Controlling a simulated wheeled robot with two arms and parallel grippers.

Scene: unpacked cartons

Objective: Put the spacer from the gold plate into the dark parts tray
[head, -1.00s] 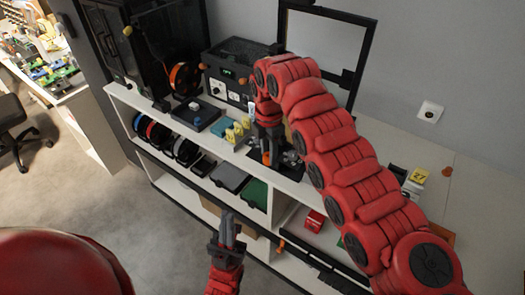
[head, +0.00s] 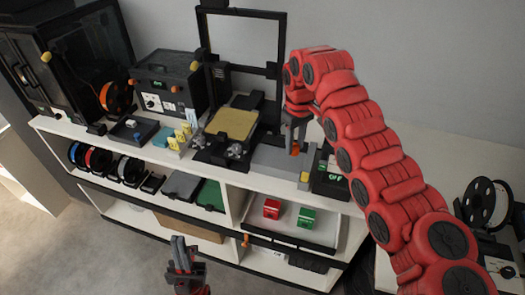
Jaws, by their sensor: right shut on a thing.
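The gold plate (head: 233,123) lies on the black printer bed on the shelf top, and its visible surface is bare. My right gripper (head: 293,138) is to the right of the plate, pointing down above a grey surface. It is shut on a small orange piece, apparently the spacer (head: 295,149).
The printer's black frame (head: 282,60) rises behind the plate. Yellow pieces (head: 182,134) stand between the dark tray and printer. A dark box marked OFF (head: 330,180) is right of the grey surface (head: 270,160). Red (head: 271,209) and green (head: 306,217) boxes sit below.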

